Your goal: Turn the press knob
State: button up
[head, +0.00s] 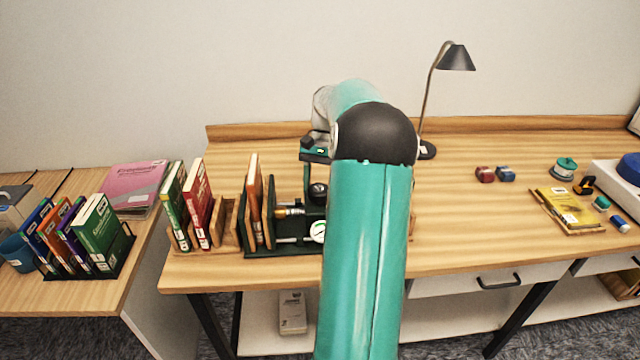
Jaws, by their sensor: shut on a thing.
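The press (283,240) stands near the table's front edge, with a dark green base, a brass fitting (288,211) and a round white gauge (318,232). A black round knob (318,190) shows on it, just left of my arm. My gripper (311,178) points down at the knob from above, its dark body showing beside my arm. It is shut on the knob, though the fingertips are small and partly hidden. My teal arm covers the press's right side.
Books in a wooden rack (228,222) stand close on the left, and an orange-brown book (254,185) stands upright at the press. A black lamp (455,58) stands behind. Red and blue small items (495,174) and a yellow packet (562,208) lie right. The table between is clear.

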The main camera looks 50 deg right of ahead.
jog(key=n+g, duration=0.1)
jog(key=n, duration=0.2)
jog(key=n+h, duration=0.1)
jog(key=n, duration=0.1)
jog(key=shift+w+a+r+n+g, duration=0.1)
jog(key=shift+w+n+g, duration=0.1)
jog(key=shift+n+g, duration=0.2)
jog(key=n+h, duration=0.1)
jog(key=n, duration=0.1)
jog(key=n+g+h, duration=0.1)
jog(key=n, duration=0.2)
jog(key=shift+a, duration=0.1)
jog(key=shift+n, duration=0.3)
jog(key=o, duration=1)
jog(key=shift+c, duration=0.2)
jog(key=v, duration=1.3)
jog(key=shift+w+a+r, duration=0.15)
jog(key=shift+w+r, duration=0.15)
